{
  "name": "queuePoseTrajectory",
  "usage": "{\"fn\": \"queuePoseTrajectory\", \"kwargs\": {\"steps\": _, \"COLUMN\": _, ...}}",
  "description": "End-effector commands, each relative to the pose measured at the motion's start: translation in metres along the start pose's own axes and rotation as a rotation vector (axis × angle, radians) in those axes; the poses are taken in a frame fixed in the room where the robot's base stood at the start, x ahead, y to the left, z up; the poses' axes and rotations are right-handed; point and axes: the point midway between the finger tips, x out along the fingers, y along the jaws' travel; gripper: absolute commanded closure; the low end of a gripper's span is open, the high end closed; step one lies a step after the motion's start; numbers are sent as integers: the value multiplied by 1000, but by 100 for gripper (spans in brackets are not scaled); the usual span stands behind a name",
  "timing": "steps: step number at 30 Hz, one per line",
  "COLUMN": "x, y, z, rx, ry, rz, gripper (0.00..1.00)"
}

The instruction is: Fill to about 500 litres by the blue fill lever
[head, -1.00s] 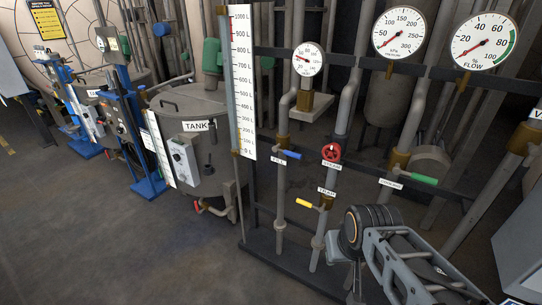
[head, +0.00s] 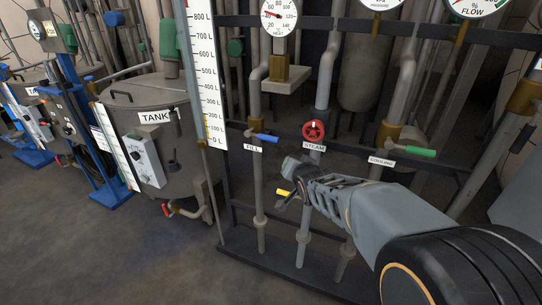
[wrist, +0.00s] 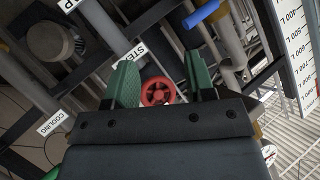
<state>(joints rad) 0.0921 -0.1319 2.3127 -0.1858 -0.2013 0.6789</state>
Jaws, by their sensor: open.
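The blue fill lever (head: 263,137) sits on the FILL pipe, pointing right and slightly down, above its FILL label (head: 253,148). In the wrist view the blue handle (wrist: 206,13) is at the top, beyond the right finger. My gripper (head: 289,168) is right of and below the lever in the head view, apart from it. In the wrist view my gripper (wrist: 162,75) is open and empty, its green pads either side of the red steam wheel (wrist: 158,91), which lies beyond. The level scale (head: 207,75) stands left of the lever; its level is too small to read.
The red steam wheel (head: 313,131) and green cooling lever (head: 418,152) are to the right. The tank (head: 140,118) stands at the left. A horizontal rail and several pipes crowd this area.

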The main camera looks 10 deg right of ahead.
Motion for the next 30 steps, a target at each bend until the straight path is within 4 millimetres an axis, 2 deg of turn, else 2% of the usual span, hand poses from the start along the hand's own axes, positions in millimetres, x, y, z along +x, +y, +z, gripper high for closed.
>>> {"fn": "queuePoseTrajectory", "kwargs": {"steps": 1, "x": 28, "y": 10, "z": 14, "rx": 65, "ry": 65, "rz": -60, "gripper": 50}}
{"fn": "queuePoseTrajectory", "kwargs": {"steps": 3, "x": 51, "y": 10, "z": 13, "rx": 159, "ry": 155, "rz": -174, "gripper": 50}}
{"fn": "queuePoseTrajectory", "kwargs": {"steps": 6, "x": 74, "y": 10, "z": 15, "rx": 283, "ry": 244, "rz": -339, "gripper": 50}}
{"fn": "queuePoseTrajectory", "kwargs": {"steps": 9, "x": 88, "y": 11, "z": 20, "rx": 386, "ry": 294, "rz": -494, "gripper": 50}}
{"fn": "queuePoseTrajectory", "kwargs": {"steps": 15, "x": 98, "y": 14, "z": 29, "rx": 522, "ry": 327, "rz": -718, "gripper": 50}}
{"fn": "queuePoseTrajectory", "kwargs": {"steps": 19, "x": 100, "y": 14, "z": 30, "rx": 563, "ry": 330, "rz": -791, "gripper": 50}}
{"fn": "queuePoseTrajectory", "kwargs": {"steps": 23, "x": 106, "y": 6, "z": 25, "rx": 576, "ry": 330, "rz": -818, "gripper": 50}}
{"fn": "queuePoseTrajectory", "kwargs": {"steps": 30, "x": 134, "y": -20, "z": 3, "rx": 576, "ry": 330, "rz": -819, "gripper": 50}}
